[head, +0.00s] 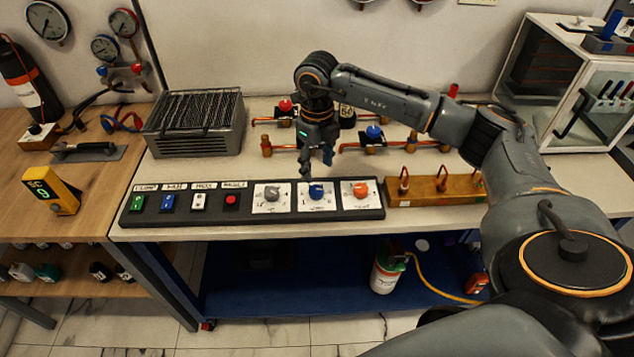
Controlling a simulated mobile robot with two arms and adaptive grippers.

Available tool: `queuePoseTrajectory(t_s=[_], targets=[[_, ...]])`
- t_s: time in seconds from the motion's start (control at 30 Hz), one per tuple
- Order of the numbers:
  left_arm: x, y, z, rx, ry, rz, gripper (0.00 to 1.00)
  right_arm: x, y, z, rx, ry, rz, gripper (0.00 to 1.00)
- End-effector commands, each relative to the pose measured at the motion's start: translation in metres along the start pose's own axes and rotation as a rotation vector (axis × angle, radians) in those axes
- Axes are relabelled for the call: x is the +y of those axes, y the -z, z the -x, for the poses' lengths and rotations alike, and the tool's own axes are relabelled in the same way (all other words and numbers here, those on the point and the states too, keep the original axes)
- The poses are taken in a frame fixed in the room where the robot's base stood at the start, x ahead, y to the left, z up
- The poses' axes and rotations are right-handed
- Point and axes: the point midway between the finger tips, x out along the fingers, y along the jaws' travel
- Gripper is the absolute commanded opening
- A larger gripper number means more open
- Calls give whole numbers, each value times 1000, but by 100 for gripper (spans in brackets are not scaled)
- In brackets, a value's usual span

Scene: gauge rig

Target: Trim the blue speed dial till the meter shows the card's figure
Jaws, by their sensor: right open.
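The blue speed dial (317,191) sits on a white plate in the middle of three dials on a black control panel (150,218). My right gripper (318,163) points down just behind and above this dial. It is open and empty, and looks apart from the dial. A yellow meter (66,197) with a small lit display stands on the wooden bench at left; I cannot read its figure surely. My left gripper is not in view.
A grey dial (272,193) and an orange dial (361,189) flank the blue one. Several coloured buttons line the panel's left. Copper pipes with a red valve (285,106) and a blue valve (374,132) lie behind. A brass block (430,190) with hooks stands at right.

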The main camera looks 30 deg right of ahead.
Motion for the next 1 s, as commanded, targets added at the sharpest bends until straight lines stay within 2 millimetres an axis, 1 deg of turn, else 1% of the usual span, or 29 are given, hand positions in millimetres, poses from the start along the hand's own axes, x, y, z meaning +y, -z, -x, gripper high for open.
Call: queuePoseTrajectory(t_s=[0.03, 0.1, 0.2, 0.33, 0.5, 0.77, 0.8, 0.87, 0.9, 0.97, 1.0], targets=[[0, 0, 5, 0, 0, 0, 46, 0, 1, -10, 5, -2, 0, 56], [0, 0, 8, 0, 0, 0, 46, 1, 1, -25, 4, -2, 1, 56], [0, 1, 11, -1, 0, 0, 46, 1, 0, -43, 3, -2, 0, 56], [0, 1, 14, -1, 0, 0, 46, 1, 0, -61, 1, -3, 0, 56], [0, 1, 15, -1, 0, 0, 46, 1, 0, -73, 0, -2, 2, 56], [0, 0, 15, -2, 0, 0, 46, 1, -1, -75, -2, -2, 2, 56], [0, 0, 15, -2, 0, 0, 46, 1, -1, -75, -2, -2, 2, 54], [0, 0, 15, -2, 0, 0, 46, 1, -1, -75, -2, -2, 2, 41], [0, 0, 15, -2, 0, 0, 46, 1, -1, -74, -2, -2, 2, 33], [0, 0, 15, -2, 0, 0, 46, 1, -1, -74, -2, -2, 2, 21], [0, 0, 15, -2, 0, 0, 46, 1, -1, -74, -2, -2, 1, 13]])
